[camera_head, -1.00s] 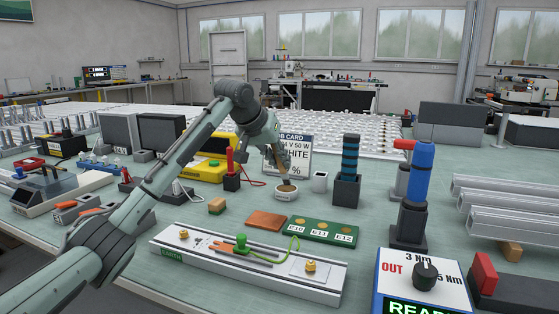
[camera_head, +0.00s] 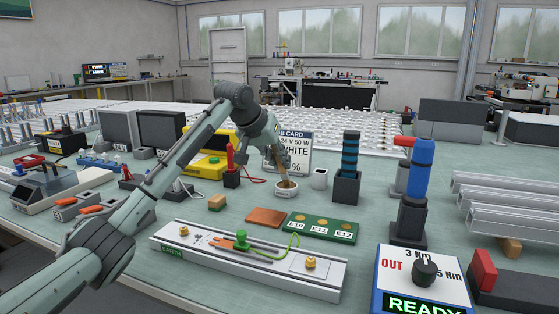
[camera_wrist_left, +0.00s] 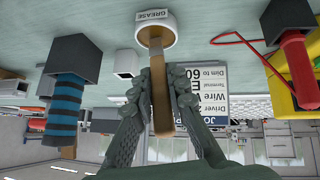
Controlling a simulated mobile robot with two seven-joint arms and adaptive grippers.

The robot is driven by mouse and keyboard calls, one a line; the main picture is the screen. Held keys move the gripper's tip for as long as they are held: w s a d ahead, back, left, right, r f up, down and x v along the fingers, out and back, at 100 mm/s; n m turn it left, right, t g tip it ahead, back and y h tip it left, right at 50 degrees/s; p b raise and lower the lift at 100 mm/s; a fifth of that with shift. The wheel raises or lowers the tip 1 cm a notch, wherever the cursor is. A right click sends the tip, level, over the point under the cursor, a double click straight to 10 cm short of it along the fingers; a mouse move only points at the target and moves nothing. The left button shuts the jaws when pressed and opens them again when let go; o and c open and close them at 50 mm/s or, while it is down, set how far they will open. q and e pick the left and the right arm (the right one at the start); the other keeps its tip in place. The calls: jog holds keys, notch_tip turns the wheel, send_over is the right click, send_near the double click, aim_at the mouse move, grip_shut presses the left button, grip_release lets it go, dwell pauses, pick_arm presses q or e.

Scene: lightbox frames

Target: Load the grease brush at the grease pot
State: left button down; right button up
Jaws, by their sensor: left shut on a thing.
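The grease pot (camera_head: 286,190) is a small white round pot on the bench; its GREASE label shows in the left wrist view (camera_wrist_left: 156,28). My left gripper (camera_head: 286,172) is above the pot, shut on the brown handle of the grease brush (camera_wrist_left: 158,88). The brush (camera_head: 286,183) points down with its lower end at the mouth of the pot. The bristles are hidden, so I cannot tell how deep they sit. My right gripper is not in view.
A job card (camera_head: 294,152) stands close behind the pot. A small white cup (camera_head: 319,178) and a blue-banded tool in a dark holder (camera_head: 347,185) stand to the right. A red-handled tool (camera_head: 230,165) stands left. An earth rail (camera_head: 250,262) lies in front.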

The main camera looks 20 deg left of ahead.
pick_arm(q)
jog(key=shift+f, duration=0.15)
jog(key=shift+r, duration=3.55)
